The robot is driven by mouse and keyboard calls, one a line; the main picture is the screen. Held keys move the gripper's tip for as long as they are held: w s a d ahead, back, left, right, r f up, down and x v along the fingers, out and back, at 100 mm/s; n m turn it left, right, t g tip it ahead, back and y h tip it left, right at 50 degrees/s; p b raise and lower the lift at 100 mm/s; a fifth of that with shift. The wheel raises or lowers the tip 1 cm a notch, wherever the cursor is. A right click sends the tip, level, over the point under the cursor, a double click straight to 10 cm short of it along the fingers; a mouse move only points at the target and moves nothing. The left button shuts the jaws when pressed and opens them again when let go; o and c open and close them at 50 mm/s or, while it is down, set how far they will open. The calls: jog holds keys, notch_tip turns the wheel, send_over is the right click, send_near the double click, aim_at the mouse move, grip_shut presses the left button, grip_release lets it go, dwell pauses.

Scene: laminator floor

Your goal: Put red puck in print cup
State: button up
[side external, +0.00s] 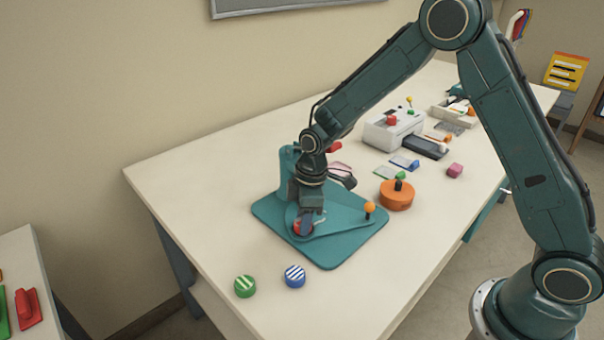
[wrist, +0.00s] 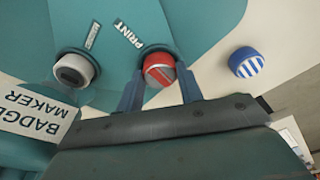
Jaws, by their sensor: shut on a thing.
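The red puck (wrist: 160,74) has pale stripes and sits between my gripper's fingertips (wrist: 160,90) in the wrist view. In the side external view, the puck's red (side external: 299,228) shows just under my gripper (side external: 306,215), low over the front of the teal badge maker (side external: 335,248). My gripper is shut on the puck. The PRINT label (wrist: 128,34) lies right beside it. The print cup (wrist: 152,49) is mostly hidden behind the puck and fingers, so I cannot tell whether the puck rests inside it or just above it.
A second round cup (wrist: 76,68) stands left of the puck. A blue striped puck (side external: 295,276) and a green striped puck (side external: 245,286) lie in front of the base. An orange round tool (side external: 397,195) stands right, with the white machine (side external: 393,130) behind.

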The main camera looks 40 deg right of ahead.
jog(key=shift+f, duration=0.1)
jog(key=o, duration=1)
jog(key=shift+s+d+r, duration=0.1)
jog(key=shift+d+r, duration=0.05)
jog(key=shift+r, duration=2.9)
jog(key=shift+s+d+r, duration=0.1)
jog(key=shift+r, duration=2.95)
jog(key=shift+r, duration=0.1)
